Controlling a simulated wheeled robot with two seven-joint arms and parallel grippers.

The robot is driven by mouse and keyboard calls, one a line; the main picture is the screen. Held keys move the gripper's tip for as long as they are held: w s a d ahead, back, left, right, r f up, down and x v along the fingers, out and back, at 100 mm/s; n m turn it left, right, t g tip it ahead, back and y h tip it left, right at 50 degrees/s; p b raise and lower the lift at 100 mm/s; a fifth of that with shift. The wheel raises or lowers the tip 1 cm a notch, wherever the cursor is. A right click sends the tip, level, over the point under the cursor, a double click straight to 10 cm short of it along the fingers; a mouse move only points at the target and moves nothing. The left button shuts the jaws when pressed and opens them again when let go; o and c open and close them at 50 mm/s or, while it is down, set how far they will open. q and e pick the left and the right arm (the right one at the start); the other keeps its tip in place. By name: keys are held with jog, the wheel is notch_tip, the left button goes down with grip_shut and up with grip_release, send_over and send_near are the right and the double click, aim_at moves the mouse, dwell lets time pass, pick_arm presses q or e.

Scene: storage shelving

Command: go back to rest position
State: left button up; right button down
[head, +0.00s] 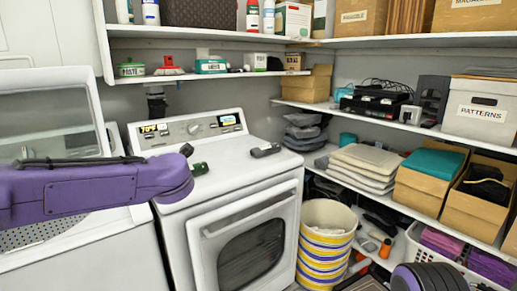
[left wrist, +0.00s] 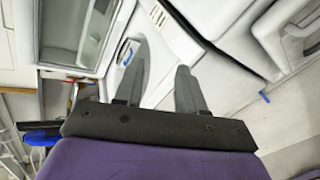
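My left arm, purple, reaches in from the left in the head view, in front of the washer and the dryer's left side. In the left wrist view, my left gripper (left wrist: 162,58) has two grey fingers standing apart with nothing between them. White appliance surfaces show beyond the fingertips. In the head view I cannot make out its fingers clearly. A dark, ribbed part of my right arm shows at the bottom right edge of the head view. My right gripper is not in view.
The dryer (head: 250,208) has a small dark grey object (head: 265,150) on top. A washer (head: 50,117) with its lid raised stands left. A striped basket (head: 325,243) stands right of the dryer. Loaded shelves, with a patterns box (head: 484,107), line the back and right walls.

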pick_arm(q)
jog(key=s+d+f+m+h, duration=0.1)
jog(key=s+f+m, duration=0.4)
jog(key=f, duration=0.6)
jog(key=s+f+m+h, duration=0.2)
jog(key=f+m, duration=0.4)
jog(key=f, duration=0.5)
jog(key=s+d+f+m+h, duration=0.1)
jog(key=s+f+m, duration=0.4)
jog(key=f, duration=0.6)
jog(key=s+a+f+m+g, duration=0.1)
jog(key=s+f+m+g, duration=0.1)
jog(key=s+f, duration=0.3)
jog(key=s+a+f+m+g, duration=0.2)
jog(key=s+f, duration=0.4)
jog(key=s, duration=0.8)
jog(key=s+a+f+m+g+h, duration=0.1)
jog(key=s+a+f+m+g, duration=0.1)
jog(key=s+f, duration=0.4)
jog(key=s+m, duration=0.1)
jog(key=s, duration=0.2)
jog(key=shift+s+a+g, duration=0.15)
jog(key=shift+s+g, duration=0.15)
jog(key=shift+g, duration=0.1)
